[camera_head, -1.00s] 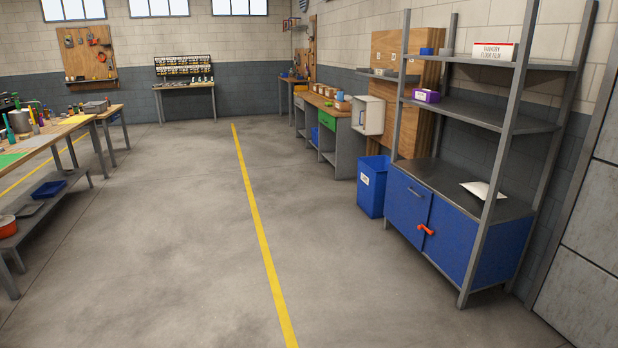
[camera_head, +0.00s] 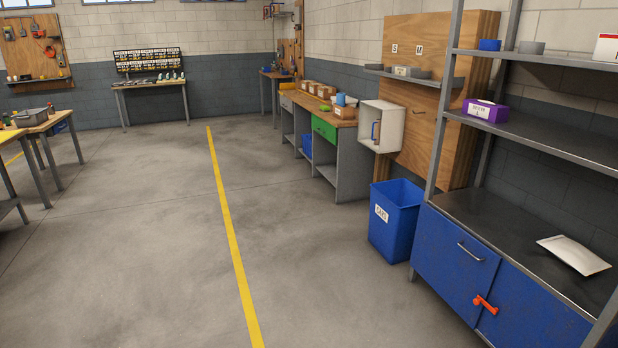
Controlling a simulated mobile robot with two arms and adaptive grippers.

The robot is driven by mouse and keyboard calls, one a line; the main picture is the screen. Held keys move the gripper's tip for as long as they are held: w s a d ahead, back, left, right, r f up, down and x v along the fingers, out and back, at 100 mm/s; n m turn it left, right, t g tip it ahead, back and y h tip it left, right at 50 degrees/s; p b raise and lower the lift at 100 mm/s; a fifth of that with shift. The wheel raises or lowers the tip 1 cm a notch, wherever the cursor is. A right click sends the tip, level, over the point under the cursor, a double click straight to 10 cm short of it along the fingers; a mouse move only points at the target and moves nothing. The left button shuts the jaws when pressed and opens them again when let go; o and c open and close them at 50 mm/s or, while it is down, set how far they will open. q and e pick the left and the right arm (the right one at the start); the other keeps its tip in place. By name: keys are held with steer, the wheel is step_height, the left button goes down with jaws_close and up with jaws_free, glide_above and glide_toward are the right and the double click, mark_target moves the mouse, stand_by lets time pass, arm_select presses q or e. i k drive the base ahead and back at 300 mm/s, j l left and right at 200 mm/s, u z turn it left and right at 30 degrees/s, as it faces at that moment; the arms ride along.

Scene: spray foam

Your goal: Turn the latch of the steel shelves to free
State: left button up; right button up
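The steel shelves (camera_head: 437,120) stand at the right, with grey posts, open shelves above and a blue cabinet at the bottom. The orange-red latch (camera_head: 485,304) sits on the front of the blue cabinet doors (camera_head: 450,262), near where the two doors meet. Its handle points down to the right and looks tilted. A metal door handle (camera_head: 470,252) is on the left door. Neither of my grippers shows in this view.
A blue bin (camera_head: 395,222) stands on the floor just left of the shelves. A white packet (camera_head: 573,255) lies on the cabinet top, and a purple box (camera_head: 485,111) on a shelf above. Workbenches line the back and left. The floor around the yellow line (camera_head: 228,220) is clear.

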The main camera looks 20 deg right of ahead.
mark_target(476, 301)
steer(key=i+z, duration=0.25)
steer(key=i, duration=0.2)
steer(key=i+z, duration=0.25)
steer(key=i, duration=0.25)
steer(key=i+j+z, duration=0.2)
steer(key=i, duration=0.25)
steer(key=i+j+z, duration=0.25)
steer(key=i, duration=0.2)
